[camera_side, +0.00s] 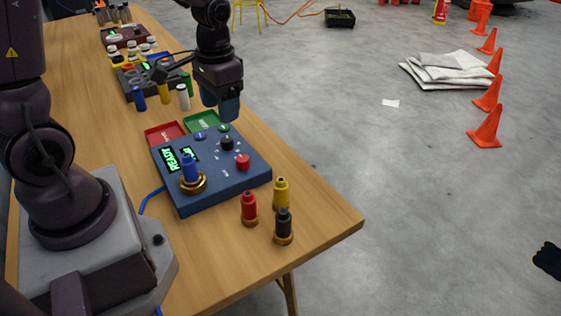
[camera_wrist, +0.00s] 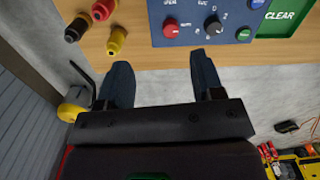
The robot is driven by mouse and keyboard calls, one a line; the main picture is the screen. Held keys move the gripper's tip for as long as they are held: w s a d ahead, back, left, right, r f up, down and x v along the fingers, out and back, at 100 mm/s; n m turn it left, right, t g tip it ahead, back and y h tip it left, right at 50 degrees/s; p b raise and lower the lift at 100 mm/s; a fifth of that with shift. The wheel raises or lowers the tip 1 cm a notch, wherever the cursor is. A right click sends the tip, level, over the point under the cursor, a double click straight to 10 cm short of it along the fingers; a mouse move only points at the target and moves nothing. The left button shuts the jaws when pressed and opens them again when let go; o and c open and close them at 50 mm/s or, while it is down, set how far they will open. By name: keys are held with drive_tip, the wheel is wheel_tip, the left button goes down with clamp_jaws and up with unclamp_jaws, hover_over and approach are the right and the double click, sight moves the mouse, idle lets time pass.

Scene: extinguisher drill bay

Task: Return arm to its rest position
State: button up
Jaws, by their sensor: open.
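My gripper (camera_side: 221,106) hangs above the far right side of the blue control box, with its blue fingertips pointing down. In the wrist view my gripper (camera_wrist: 162,88) has its two fingers wide apart with nothing between them. The blue control box (camera_side: 226,186) sits on the wooden table (camera_side: 322,222). Its display reads READY. A blue plug-like piece (camera_side: 190,168) stands upright in a brass ring on the box. A red knob (camera_side: 243,162) and a black knob (camera_side: 227,143) are on its top; both also show in the wrist view.
Red (camera_side: 249,207), yellow (camera_side: 281,193) and black (camera_side: 284,224) pieces stand near the table's front corner. Red (camera_side: 164,133) and green (camera_side: 203,121) trays lie behind the box. Several bottles and equipment stand farther back. Orange cones (camera_side: 486,128) stand on the open floor at right.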

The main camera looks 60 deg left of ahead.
drive_tip(key=s+d+r+m+t, duration=0.1)
drive_tip(key=s+d+r+t, duration=0.5)
drive_tip(key=r, duration=0.8)
drive_tip(key=s+d, duration=0.2)
drive_tip(key=s, duration=0.1)
drive_tip(key=shift+s+d, duration=0.2)
